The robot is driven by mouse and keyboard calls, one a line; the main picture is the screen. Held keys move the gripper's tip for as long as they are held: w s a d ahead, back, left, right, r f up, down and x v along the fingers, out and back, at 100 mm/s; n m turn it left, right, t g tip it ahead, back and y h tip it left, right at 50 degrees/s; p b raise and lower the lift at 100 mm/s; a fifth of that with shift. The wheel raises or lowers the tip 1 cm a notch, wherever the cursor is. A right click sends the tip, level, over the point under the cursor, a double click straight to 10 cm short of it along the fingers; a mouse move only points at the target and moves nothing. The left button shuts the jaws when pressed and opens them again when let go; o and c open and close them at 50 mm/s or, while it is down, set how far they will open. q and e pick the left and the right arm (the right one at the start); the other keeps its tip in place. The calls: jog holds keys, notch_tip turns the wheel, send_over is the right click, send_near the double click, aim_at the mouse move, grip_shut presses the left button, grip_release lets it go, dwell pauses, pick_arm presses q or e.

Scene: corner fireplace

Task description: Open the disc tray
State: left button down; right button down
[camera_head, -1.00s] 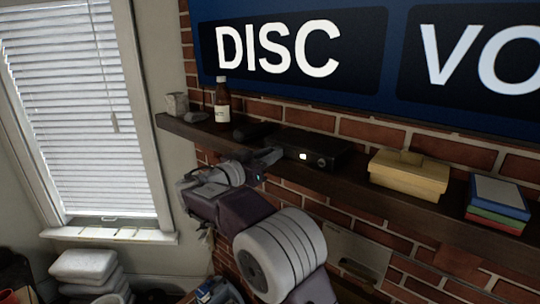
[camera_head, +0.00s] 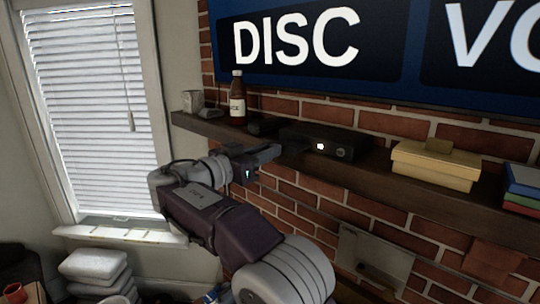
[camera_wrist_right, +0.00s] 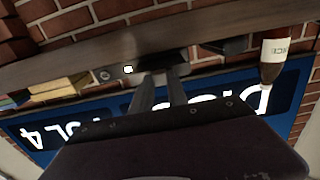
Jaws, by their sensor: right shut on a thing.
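The black disc player (camera_head: 335,145) sits on the wooden mantel shelf, with a lit white button and a round knob on its front. It shows upside down in the right wrist view (camera_wrist_right: 148,66). My right gripper (camera_head: 275,151) is at the left part of the player's front. In the right wrist view its two fingers (camera_wrist_right: 165,82) reach to a dark flat piece (camera_wrist_right: 172,71) that looks like the disc tray, and they are shut on it. The tray seems to stand out from the front, but how far is hard to tell. My left gripper is not in view.
A brown bottle (camera_head: 237,105), a small dark object (camera_head: 268,126) and a stone-like cup (camera_head: 192,100) stand left on the shelf (camera_head: 400,185). A yellow box (camera_head: 435,165) and stacked books (camera_head: 524,188) are to the right. A blue sign (camera_head: 400,30) hangs above.

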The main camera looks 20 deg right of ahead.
jog(key=shift+d, duration=0.1)
jog(key=c, duration=1.3)
grip_release()
jog(key=b+v, duration=0.3)
jog(key=v, duration=0.6)
